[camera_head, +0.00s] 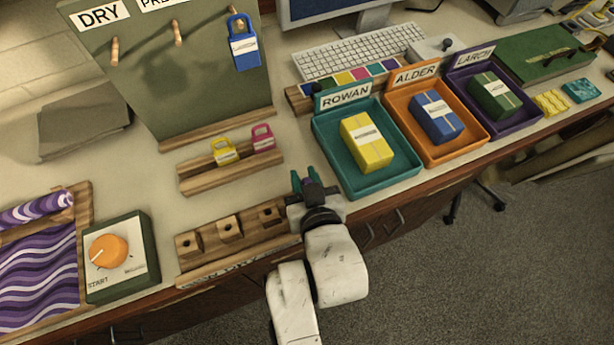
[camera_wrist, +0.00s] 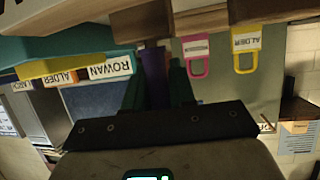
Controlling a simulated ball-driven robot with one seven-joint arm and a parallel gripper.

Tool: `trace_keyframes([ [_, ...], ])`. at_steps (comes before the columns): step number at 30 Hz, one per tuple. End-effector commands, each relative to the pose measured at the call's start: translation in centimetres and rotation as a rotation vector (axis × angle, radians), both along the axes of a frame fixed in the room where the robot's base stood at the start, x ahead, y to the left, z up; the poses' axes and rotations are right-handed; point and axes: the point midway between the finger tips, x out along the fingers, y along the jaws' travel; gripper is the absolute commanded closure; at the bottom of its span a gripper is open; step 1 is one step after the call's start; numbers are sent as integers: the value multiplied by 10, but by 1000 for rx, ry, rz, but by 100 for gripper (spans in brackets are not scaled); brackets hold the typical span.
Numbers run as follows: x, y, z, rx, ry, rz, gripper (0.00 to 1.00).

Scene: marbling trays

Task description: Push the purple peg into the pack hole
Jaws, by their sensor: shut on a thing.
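My gripper (camera_head: 307,186) is at the right end of the wooden hole rack (camera_head: 240,250) on the table's front edge. Its green fingers are shut on the purple peg (camera_wrist: 153,75), which shows between them in the wrist view; only a small bit of it shows in the head view. In the wrist view the peg's far end meets a wooden surface (camera_wrist: 140,22); I cannot tell whether it is in a hole. The rack carries wooden blocks with dark holes, and my gripper hides its right end. Lettering on its front is unreadable, so I cannot tell which hole is pack.
The teal ROWAN tray (camera_head: 335,172) with a yellow pack stands close right of my gripper. Behind the rack is a wooden holder (camera_head: 200,178) with yellow and pink tags. A green box with an orange knob (camera_head: 108,250) stands left of the rack.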

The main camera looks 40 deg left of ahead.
Motion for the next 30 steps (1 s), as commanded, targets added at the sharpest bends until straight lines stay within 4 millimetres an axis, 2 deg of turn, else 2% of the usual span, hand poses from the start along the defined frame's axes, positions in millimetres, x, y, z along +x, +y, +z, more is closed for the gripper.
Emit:
trace_keyframes([
  [11,0,0,-5,0,0,0,100],
  [12,0,0,-5,0,0,0,73],
  [21,0,0,-5,1,-1,0,46],
  [30,-1,-2,-4,1,0,0,46],
])
